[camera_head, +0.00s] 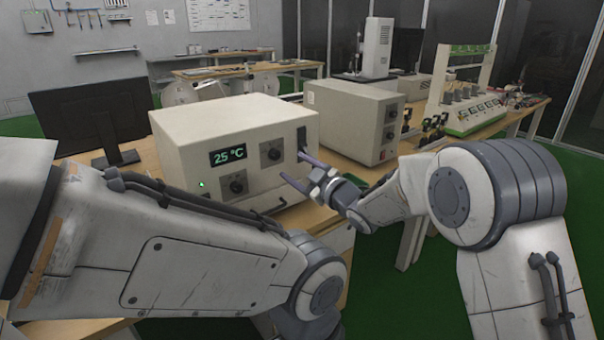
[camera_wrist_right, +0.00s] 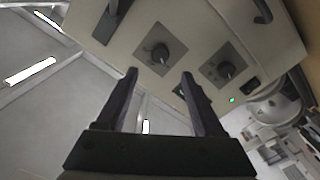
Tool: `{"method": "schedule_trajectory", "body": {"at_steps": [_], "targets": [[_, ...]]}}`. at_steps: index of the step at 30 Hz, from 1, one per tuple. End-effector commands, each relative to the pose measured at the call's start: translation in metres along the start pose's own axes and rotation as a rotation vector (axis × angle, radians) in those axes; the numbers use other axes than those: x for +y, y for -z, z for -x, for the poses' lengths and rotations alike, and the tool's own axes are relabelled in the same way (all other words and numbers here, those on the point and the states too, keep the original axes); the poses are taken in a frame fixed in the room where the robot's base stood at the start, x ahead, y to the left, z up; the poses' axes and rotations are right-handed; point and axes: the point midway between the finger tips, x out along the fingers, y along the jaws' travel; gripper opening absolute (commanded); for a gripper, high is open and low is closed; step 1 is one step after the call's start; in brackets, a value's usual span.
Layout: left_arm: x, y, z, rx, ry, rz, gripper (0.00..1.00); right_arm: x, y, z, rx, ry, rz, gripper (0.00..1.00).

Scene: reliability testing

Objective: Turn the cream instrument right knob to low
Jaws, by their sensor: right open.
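The cream instrument (camera_head: 235,125) stands on the wooden bench, its front showing a 25 °C display (camera_head: 229,154) and two dark knobs on grey plates. The right knob (camera_head: 273,153) sits higher than the left knob (camera_head: 238,186). In the right wrist view the right knob (camera_wrist_right: 161,53) appears between and beyond my fingertips, and the left knob (camera_wrist_right: 226,70) lies beside it; its setting is too small to read. My right gripper (camera_head: 291,165) is open and empty, just in front of the panel's right side; it also shows in the wrist view (camera_wrist_right: 160,74). My left gripper is not visible.
A black monitor (camera_head: 91,114) stands left of the instrument. A second cream box (camera_head: 352,118) with knobs stands behind to the right. A dark handle (camera_head: 302,138) is on the instrument's right side. My left arm covers the lower left foreground.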

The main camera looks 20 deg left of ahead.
Motion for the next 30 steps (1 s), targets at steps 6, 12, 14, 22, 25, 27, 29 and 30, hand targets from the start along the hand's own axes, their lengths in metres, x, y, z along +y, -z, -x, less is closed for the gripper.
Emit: {"method": "schedule_trajectory", "body": {"at_steps": [6, 12, 14, 22, 25, 27, 29, 30], "targets": [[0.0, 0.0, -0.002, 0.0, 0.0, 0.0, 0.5, 0.0, 0.0, 0.021, 0.001, 0.0, 0.0, 0.69], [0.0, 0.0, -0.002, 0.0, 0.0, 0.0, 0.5, 0.0, 0.0, 0.024, 0.001, 0.0, 0.0, 0.69], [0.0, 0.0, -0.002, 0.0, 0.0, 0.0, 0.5, 0.0, 0.0, 0.024, 0.001, 0.0, 0.0, 0.69], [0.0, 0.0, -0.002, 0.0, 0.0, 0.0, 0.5, -0.003, -0.001, 0.036, -0.123, -0.002, -0.044, 0.69], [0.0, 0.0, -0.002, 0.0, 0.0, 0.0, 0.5, -0.012, -0.006, 0.062, -0.299, -0.001, -0.118, 0.69], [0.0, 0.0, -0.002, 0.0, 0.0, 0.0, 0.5, -0.025, -0.012, 0.092, -0.449, 0.006, -0.19, 0.69], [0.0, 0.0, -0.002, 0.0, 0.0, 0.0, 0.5, -0.04, -0.017, 0.123, -0.582, 0.019, -0.256, 0.69], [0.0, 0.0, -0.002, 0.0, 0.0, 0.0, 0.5, -0.052, -0.02, 0.146, -0.671, 0.029, -0.304, 0.69]]}}
